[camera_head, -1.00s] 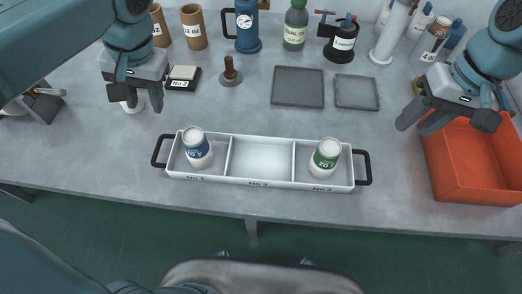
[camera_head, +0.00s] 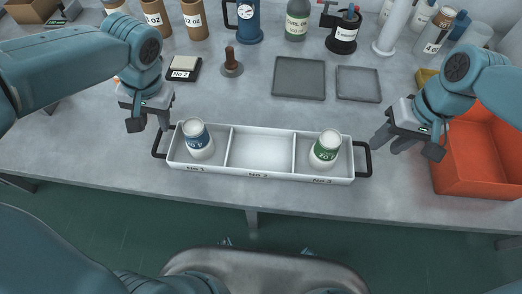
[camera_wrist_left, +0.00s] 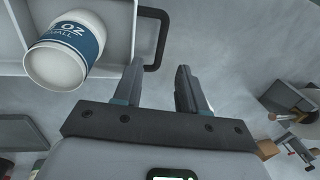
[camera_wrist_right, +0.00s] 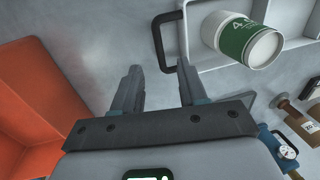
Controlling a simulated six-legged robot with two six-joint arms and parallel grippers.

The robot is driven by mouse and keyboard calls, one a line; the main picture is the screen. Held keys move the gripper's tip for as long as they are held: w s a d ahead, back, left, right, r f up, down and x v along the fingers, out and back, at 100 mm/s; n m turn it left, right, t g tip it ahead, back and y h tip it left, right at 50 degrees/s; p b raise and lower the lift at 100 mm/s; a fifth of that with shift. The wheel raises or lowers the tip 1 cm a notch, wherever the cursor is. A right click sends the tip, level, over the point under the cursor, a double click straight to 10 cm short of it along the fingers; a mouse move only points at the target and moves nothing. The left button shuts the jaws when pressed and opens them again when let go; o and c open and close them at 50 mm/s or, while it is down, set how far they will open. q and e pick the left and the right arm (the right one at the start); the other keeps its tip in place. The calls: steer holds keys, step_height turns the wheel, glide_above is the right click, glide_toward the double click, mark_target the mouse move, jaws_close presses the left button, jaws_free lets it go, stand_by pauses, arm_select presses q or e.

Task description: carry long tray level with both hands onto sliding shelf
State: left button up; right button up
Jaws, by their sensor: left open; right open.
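The long white tray (camera_head: 262,153) lies flat on the grey table, with three compartments and a black handle at each end. A blue-labelled cup (camera_head: 198,140) stands in the left compartment No 1, and a green-labelled cup (camera_head: 325,149) in the right compartment No 3. The middle one is empty. My left gripper (camera_head: 150,127) is open and empty near the left handle (camera_head: 160,141); the handle also shows past its fingers in the left wrist view (camera_wrist_left: 157,38). My right gripper (camera_head: 408,146) is open and empty to the right of the right handle (camera_head: 367,158). I cannot make out the sliding shelf.
An orange bin (camera_head: 470,165) stands right, close to my right gripper. Two flat grey trays (camera_head: 299,78) lie behind the long tray. The table's front edge is close below the tray.

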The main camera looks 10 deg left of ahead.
mark_target(158, 135)
arm_select(q)
steer(key=f, duration=0.3)
steer(key=a+f, duration=0.1)
steer(key=f, duration=0.2)
steer(key=shift+a+f, duration=0.15)
steer(key=shift+f, duration=0.1)
arm_select(e)
steer(key=f, duration=0.3)
steer(key=a+f, duration=0.1)
steer(key=f, duration=0.2)
steer(key=shift+a+f, duration=0.15)
steer(key=shift+f, duration=0.05)
arm_select(q)
jaws_close()
arm_select(e)
jaws_close()
arm_select(q)
steer(key=shift+r, duration=0.1)
